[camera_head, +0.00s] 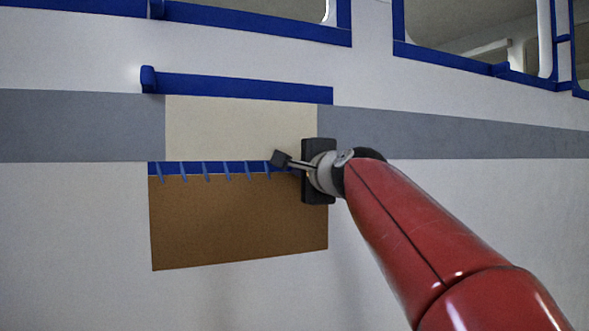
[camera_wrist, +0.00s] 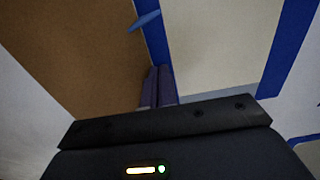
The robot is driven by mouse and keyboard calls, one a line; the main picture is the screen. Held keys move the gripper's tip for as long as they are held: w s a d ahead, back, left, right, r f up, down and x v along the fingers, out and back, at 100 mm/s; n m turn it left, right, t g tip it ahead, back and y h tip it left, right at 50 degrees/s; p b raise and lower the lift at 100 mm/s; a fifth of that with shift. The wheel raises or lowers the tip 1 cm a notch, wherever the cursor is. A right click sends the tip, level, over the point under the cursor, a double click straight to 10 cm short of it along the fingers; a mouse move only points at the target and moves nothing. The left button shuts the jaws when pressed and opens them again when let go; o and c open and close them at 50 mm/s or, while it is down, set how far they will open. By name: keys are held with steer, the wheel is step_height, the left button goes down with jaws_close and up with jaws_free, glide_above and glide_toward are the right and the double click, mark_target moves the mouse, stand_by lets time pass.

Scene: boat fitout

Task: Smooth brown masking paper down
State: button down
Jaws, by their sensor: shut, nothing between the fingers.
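The brown masking paper (camera_head: 238,222) hangs on the white hull wall, its top edge along a blue tape strip (camera_head: 215,168) with several short blue tape pieces across the seam. The brown paper also shows in the wrist view (camera_wrist: 85,45), with the blue tape edge (camera_wrist: 154,40) beside it. My gripper (camera_head: 290,163) is at the right end of the taped seam. Its fingers (camera_wrist: 158,88) are shut with nothing between them, and they overlap the blue tape in the picture. Whether they touch it, I cannot tell. My gripper hides the paper's upper right corner.
A cream panel (camera_head: 240,127) lies above the paper, within a grey stripe (camera_head: 80,125). A blue tape strip (camera_head: 240,87) runs above it. Blue-edged window openings (camera_head: 480,60) are higher up. The wall left of the paper is clear.

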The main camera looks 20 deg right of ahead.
mark_target(268, 169)
steer(key=shift+s, duration=0.2)
stand_by(0.4)
steer(key=shift+w+a+p, duration=0.1)
steer(key=shift+a+p, duration=0.9)
steer(key=shift+a, duration=0.75)
steer(key=shift+r, duration=0.1)
steer(key=shift+w+a+r+p, duration=0.1)
steer(key=shift+a+r+p, duration=0.05)
steer(key=shift+a+p, duration=0.95)
steer(key=shift+f, duration=0.25)
